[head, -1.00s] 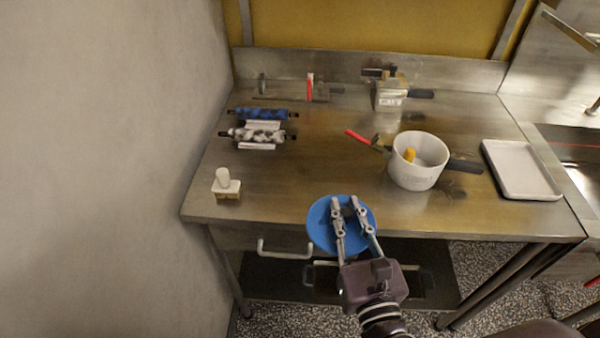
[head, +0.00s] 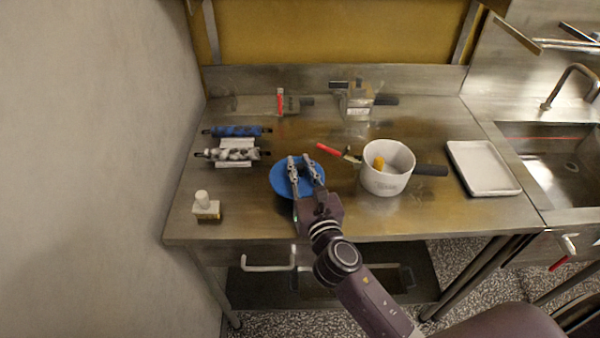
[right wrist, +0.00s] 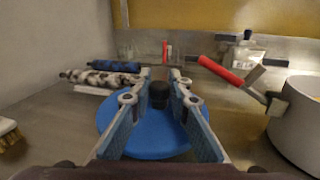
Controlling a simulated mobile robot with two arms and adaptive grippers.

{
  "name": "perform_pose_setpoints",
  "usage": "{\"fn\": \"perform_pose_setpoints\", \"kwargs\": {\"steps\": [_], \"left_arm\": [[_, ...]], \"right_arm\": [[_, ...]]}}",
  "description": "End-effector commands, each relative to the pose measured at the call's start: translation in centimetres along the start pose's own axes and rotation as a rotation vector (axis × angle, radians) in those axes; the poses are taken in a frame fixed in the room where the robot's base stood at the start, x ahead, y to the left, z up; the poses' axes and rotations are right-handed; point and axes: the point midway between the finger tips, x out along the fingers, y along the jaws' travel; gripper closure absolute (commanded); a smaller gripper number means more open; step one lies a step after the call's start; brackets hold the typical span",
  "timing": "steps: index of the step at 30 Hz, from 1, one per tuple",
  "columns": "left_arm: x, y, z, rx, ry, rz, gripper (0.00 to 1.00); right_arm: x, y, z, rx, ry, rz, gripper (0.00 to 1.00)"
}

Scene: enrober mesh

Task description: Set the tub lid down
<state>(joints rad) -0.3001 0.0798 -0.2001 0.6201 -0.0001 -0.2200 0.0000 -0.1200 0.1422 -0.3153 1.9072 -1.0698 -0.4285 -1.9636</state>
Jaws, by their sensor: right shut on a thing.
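The tub lid is a round blue disc (head: 283,181) with a dark knob in its middle. In the head view it is over the steel table (head: 225,225), left of the white tub (head: 387,168). My right gripper (head: 304,160) is shut on the lid's knob. In the right wrist view the knob (right wrist: 158,95) sits between the two fingers (right wrist: 160,105), with the blue lid (right wrist: 155,140) below them. I cannot tell whether the lid touches the table. My left gripper is not in view.
Two rollers (head: 236,131) on holders and a small brush (head: 206,206) are left of the lid. A red-handled tool (head: 330,150) lies between lid and tub. A white tray (head: 484,167) is at the right, beside the sink.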

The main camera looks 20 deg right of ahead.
Motion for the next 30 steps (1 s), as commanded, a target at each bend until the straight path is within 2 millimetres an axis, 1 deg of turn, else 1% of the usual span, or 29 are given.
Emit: {"fn": "perform_pose_setpoints", "kwargs": {"steps": [1, 4, 13, 25, 28, 29, 30], "left_arm": [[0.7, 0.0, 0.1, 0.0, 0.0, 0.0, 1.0], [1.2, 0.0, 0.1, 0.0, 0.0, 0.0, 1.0], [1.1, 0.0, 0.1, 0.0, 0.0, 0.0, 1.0], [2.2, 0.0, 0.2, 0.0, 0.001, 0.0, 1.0], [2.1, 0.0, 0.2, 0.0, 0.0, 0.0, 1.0], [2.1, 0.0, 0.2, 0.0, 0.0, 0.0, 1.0], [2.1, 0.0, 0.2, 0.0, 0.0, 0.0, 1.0]], "right_arm": [[-0.1, 0.0, -1.4, 0.002, 0.006, -0.001, 1.0], [-0.1, -0.1, -2.4, 0.002, 0.003, -0.002, 1.0], [-0.1, -0.1, -2.5, 0.0, 0.001, 0.001, 1.0], [-0.1, -0.1, -3.9, 0.0, 0.005, 0.001, 1.0], [-0.2, -0.1, -4.1, 0.0, 0.008, 0.001, 1.0], [-0.2, -0.1, -4.2, 0.0, 0.01, 0.001, 0.82], [-0.2, -0.1, -4.3, 0.001, 0.011, 0.001, 0.78]]}}
